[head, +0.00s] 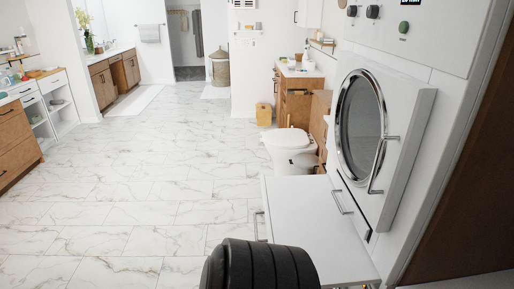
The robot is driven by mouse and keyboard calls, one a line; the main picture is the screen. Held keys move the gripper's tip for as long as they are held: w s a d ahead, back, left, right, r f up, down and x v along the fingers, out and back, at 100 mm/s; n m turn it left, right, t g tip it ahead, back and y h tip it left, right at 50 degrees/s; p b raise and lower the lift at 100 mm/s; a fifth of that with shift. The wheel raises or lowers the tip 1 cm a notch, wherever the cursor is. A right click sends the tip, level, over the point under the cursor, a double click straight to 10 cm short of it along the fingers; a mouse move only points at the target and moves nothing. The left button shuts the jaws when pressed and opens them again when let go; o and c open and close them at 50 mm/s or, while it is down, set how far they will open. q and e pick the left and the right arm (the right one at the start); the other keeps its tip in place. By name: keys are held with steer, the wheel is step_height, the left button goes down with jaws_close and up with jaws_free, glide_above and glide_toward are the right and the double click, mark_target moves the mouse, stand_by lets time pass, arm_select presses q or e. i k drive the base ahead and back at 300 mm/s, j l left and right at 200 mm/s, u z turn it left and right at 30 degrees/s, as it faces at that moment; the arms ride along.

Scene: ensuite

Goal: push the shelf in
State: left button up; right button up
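A white pull-out shelf (302,205) with a flat, bare top sticks out at the lower middle right, below the round-doored washing machine (362,135). A metal bar handle (258,227) shows at the shelf's left end. Another bar handle (341,202) is on the white front below the machine. The near part of the shelf is partly hidden by a black ribbed part of mine at the bottom. Neither of my grippers is in view, and no contact with the shelf can be seen.
The marble-tiled floor (130,200) left of the shelf is open. A toilet (290,148) stands just beyond the shelf, with a wooden cabinet (296,103) behind it. A drawer unit (15,145) is at the left, and a basket (220,70) is at the back.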

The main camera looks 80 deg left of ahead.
mark_target(303, 212)
steer(key=u, duration=2.4)
